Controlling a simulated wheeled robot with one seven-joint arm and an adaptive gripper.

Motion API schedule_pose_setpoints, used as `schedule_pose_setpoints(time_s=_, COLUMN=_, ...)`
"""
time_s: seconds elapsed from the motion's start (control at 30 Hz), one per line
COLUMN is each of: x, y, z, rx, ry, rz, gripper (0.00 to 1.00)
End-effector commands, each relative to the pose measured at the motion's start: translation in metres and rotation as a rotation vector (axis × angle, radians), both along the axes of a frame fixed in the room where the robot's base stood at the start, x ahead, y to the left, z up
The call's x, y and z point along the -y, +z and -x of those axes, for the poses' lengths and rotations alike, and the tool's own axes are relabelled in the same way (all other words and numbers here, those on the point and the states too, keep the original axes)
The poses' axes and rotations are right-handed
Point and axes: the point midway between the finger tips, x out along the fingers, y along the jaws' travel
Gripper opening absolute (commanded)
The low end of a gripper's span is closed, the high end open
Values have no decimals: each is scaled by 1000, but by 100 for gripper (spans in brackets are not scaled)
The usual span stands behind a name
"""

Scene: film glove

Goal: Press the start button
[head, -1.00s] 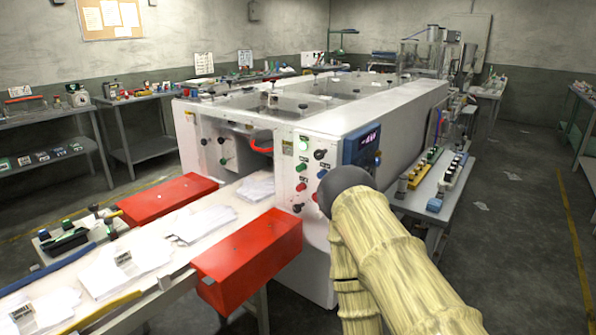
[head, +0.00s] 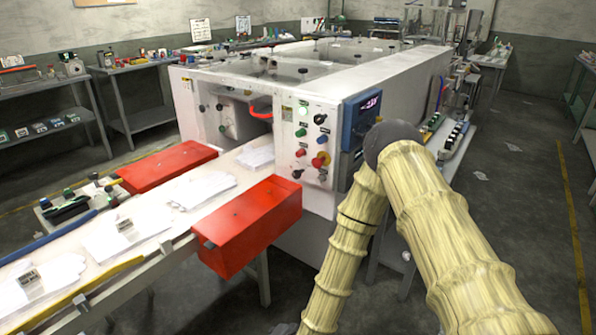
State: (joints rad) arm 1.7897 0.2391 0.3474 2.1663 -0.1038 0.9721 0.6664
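The white machine (head: 400,85) stands in the middle of the head view. Its front control panel (head: 311,145) carries several knobs and buttons. No label readable enough shows which one is start. My gripper is not in view; only my arm shows, bent at a dark joint right of the panel, its far link running down out of the picture.
A red guard box (head: 250,225) juts out in front of the panel. A second red box (head: 166,166) stands across the conveyor (head: 150,230), which carries flat white pieces. A dark blue display unit (head: 361,120) sits at the machine's corner.

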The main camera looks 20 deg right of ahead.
Motion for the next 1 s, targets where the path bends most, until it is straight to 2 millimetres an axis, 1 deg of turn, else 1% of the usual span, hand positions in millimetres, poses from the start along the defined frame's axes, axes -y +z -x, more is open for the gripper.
schedule_pose_setpoints(time_s=0.03, x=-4, y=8, z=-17, rx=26, ry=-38, rz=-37, gripper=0)
schedule_pose_setpoints(time_s=0.1, x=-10, y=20, z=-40, rx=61, ry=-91, rz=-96, gripper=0)
schedule_pose_setpoints(time_s=0.3, x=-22, y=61, z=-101, rx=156, ry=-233, rz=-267, gripper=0)
schedule_pose_setpoints(time_s=0.47, x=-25, y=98, z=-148, rx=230, ry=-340, rz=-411, gripper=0)
schedule_pose_setpoints(time_s=0.6, x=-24, y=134, z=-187, rx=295, ry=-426, rz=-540, gripper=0)
schedule_pose_setpoints(time_s=0.77, x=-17, y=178, z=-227, rx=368, ry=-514, rz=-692, gripper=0)
schedule_pose_setpoints(time_s=1.0, x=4, y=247, z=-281, rx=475, ry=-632, rz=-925, gripper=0)
